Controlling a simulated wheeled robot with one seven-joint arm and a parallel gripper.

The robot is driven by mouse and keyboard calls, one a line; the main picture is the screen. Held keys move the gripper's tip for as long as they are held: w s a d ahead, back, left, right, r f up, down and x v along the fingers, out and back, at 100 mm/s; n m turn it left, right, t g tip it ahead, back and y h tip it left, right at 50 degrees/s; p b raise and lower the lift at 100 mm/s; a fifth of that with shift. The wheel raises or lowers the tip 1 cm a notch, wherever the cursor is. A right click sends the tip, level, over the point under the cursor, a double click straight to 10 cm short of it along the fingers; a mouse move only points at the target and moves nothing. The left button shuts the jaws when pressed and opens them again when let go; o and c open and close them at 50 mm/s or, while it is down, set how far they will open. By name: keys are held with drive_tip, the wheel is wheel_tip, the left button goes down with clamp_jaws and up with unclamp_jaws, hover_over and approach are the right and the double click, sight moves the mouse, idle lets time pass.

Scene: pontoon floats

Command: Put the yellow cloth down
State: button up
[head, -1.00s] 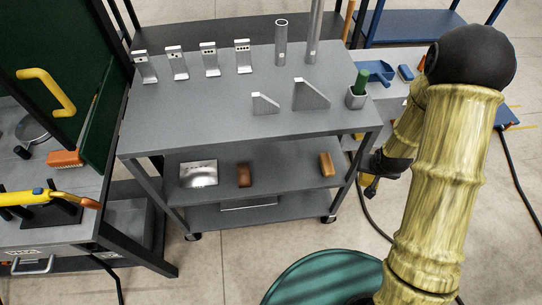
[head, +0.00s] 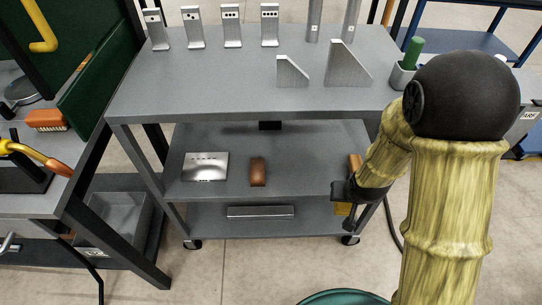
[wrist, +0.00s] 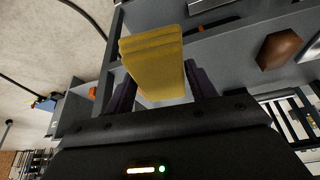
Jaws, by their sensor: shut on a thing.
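The yellow cloth (wrist: 155,68) is folded into a thick pad and gripped between the two dark fingers of my gripper (wrist: 162,86) in the wrist view. In the head view my gripper (head: 346,196) is low by the right front leg of the grey cart, near the middle shelf's right end. Only a small patch of the cloth (head: 343,210) shows below it there. Whether the cloth touches the cart cannot be told.
The cart's middle shelf (head: 310,150) holds a metal plate (head: 205,167), a brown block (head: 258,172) and an orange-brown block (head: 354,161) partly hidden by my arm. The lower shelf holds a metal bar (head: 260,212). Brackets stand on the cart top (head: 200,85).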

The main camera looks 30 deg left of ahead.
drive_tip(key=s+a+f+n+b, duration=0.1)
drive_tip(key=s+a+f+b, duration=0.3)
drive_tip(key=f+b, duration=0.3)
drive_tip(key=shift+a+n+y+b, duration=0.3)
drive_tip(key=shift+b, duration=0.05)
drive_tip(key=w+a+b, duration=0.1)
drive_tip(key=w+a, duration=0.2)
drive_tip(key=w, duration=0.2)
drive_tip(key=w+a+b, duration=0.1)
drive_tip(key=w+a, duration=0.2)
drive_tip(key=w, duration=0.1)
drive_tip(key=w+a+b, duration=0.1)
drive_tip(key=w+a, duration=0.2)
drive_tip(key=w, duration=0.2)
drive_tip(key=shift+w, duration=0.3)
drive_tip(key=shift+w+a, duration=0.1)
drive_tip(key=shift+w, duration=0.1)
drive_tip(key=shift+w+a+f+b, duration=0.1)
drive_tip(key=shift+w+f+b, duration=0.1)
drive_tip(key=shift+f+b, duration=0.85)
drive_tip(key=shift+f, duration=0.75)
